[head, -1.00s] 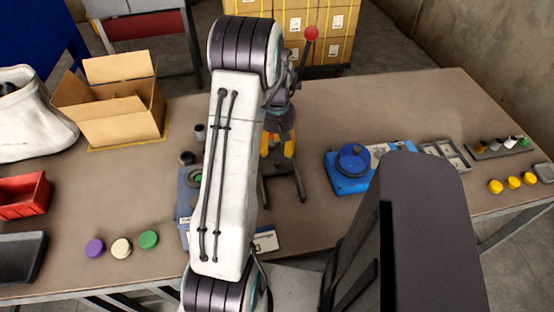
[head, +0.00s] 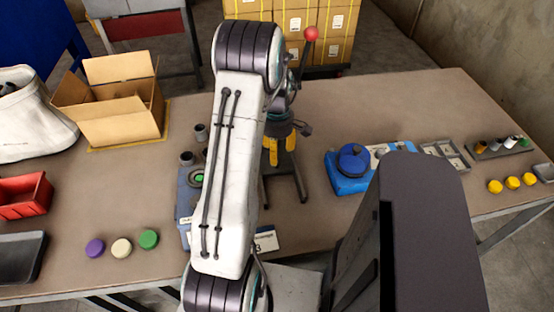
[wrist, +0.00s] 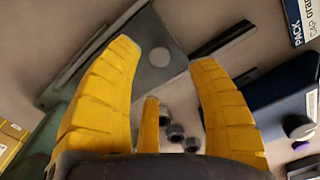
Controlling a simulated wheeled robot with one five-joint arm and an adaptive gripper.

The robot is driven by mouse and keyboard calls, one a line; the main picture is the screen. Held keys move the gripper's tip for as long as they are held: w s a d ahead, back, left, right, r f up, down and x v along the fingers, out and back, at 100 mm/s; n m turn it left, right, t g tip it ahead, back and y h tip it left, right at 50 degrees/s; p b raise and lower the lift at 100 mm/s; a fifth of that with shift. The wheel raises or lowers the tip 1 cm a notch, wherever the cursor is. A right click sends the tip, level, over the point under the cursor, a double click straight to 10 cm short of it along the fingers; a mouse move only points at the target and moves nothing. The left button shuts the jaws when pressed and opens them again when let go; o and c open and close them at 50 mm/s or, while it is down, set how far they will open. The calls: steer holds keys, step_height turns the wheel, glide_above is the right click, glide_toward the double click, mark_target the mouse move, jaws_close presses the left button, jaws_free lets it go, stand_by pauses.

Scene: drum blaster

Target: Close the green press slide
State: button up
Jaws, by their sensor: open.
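In the head view, my gripper (head: 281,153) hangs in front of the press, its yellow fingers pointing down over the dark press base (head: 297,180). My arm hides much of the press; its lever's red ball (head: 311,34) shows above. In the wrist view, my gripper (wrist: 164,57) is open and empty, fingers apart. A grey metal plate with a round pale disc (wrist: 159,56) lies beyond the fingertips. A dull green part (wrist: 58,132), possibly the press's, shows at left, partly behind a finger. I cannot clearly make out the slide or how far open it is.
A blue-grey unit (head: 187,188) stands left of the press, partly behind my arm. A blue fixture with a round knob (head: 352,160) stands to the right. Purple (head: 95,249), cream and green caps lie front left.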

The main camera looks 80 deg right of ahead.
steer(key=shift+f, duration=2.55)
steer(key=shift+c, duration=0.4)
jaws_close()
